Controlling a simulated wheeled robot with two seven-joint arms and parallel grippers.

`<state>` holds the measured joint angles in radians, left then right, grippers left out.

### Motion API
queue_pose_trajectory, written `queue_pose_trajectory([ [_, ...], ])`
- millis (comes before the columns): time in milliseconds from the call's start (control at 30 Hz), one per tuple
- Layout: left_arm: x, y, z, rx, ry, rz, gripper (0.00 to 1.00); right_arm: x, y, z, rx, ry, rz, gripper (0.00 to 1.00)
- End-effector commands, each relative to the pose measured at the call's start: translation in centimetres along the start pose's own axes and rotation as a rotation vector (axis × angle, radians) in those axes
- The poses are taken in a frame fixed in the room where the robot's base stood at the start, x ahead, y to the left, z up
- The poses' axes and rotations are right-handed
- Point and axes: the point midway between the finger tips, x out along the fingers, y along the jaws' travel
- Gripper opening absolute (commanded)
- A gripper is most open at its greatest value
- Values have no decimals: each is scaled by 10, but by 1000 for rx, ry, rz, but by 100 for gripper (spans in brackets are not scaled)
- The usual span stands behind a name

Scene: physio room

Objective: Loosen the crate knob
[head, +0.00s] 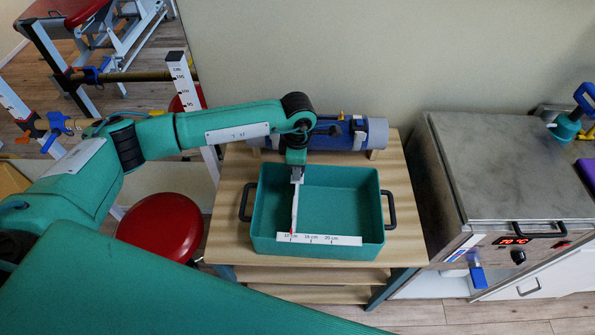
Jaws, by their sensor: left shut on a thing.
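The teal crate (372,215) stands upright on the wooden cart top, with a black handle at each side. A white scale marked 10, 15 and 20 cm (320,239) runs along its front. A thin white bar (295,205) with a small red tip runs from front to back in the crate's left half. My left arm reaches in over the crate's back edge. My left gripper (297,176) points down at the bar's back end and is shut. The crate knob is hidden there, apparently between the fingers. My right gripper is out of view.
A blue-grey cylinder (375,134) lies on wooden supports behind the crate. A metal-topped heater (500,165) reading 70 °C stands to the right. A red stool (160,226) is left of the wooden cart (407,235). A teal surface fills the lower left.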

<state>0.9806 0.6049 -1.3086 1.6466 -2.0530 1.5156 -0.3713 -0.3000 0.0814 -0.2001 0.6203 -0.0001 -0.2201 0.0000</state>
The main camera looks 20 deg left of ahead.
Motion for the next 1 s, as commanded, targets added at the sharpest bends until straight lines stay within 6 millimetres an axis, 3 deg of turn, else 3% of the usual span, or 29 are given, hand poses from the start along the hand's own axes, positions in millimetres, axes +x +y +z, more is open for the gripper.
queue_pose_trajectory([
  [33, 4, 1, 0, -42, -1, 2, 9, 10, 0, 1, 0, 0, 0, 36],
  [400, 3, 1, 0, -393, -2, 2, 9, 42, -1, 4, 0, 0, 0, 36],
  [1000, 2, 1, 0, -963, -2, 1, 9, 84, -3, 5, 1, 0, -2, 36],
])
